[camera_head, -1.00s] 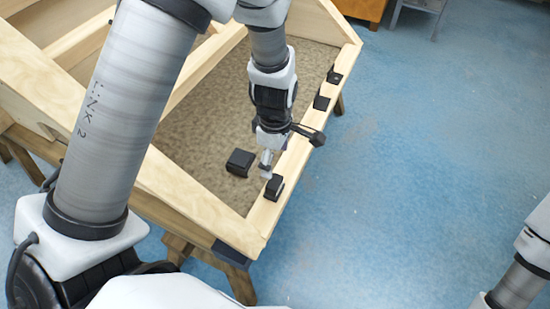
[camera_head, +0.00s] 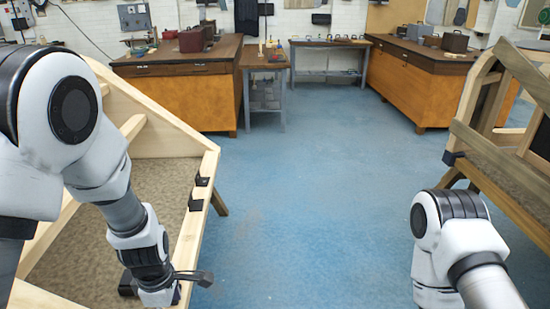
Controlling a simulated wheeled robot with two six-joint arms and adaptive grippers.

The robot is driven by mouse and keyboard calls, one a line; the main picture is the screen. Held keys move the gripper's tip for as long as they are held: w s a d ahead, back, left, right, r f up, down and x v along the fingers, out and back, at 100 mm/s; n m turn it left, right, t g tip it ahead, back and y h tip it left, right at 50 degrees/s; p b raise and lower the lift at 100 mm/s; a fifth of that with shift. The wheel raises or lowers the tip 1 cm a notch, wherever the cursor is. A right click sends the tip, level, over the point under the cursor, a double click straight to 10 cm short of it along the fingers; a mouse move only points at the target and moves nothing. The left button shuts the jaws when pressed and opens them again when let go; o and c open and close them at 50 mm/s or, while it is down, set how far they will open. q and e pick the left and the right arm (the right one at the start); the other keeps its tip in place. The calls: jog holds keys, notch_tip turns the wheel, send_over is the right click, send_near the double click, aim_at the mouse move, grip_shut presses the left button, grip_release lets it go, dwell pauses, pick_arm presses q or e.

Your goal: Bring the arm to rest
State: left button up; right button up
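My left arm (camera_head: 112,180) comes in from the left and reaches down over the wooden frame. Its wrist end (camera_head: 158,296), with a short side stalk, is at the bottom edge of the picture, beside the frame's right rail. The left fingertips are cut off below the picture, so their opening and any hold cannot be seen. My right arm (camera_head: 455,240) shows at the lower right over the blue floor. Its gripper is out of view.
The wooden frame (camera_head: 205,225) at left has black blocks (camera_head: 195,203) on its right rail. Another black block (camera_head: 127,284) lies inside it. A second wooden frame (camera_head: 500,165) stands at right. Blue floor lies clear between them; workbenches (camera_head: 180,95) stand behind.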

pick_arm(q)
jog(key=s+a+f+m+g, duration=0.2)
jog(key=s+f+m, duration=0.4)
jog(key=s+f, duration=0.5)
jog(key=s+a+f+m+g, duration=0.15)
jog(key=s+f+m, duration=0.35)
jog(key=s+f, duration=0.5)
jog(key=m+t, duration=0.1)
jog(key=m, duration=0.1)
jog(key=w+r+m+t, duration=0.1)
jog(key=m, duration=0.1)
jog(key=w+r+m+t, duration=0.1)
jog(key=m, duration=0.2)
jog(key=shift+w+d+t, duration=0.1)
jog(key=shift+w+t, duration=0.05)
jog(key=shift+t, duration=0.1)
jog(key=shift+c, duration=0.8)
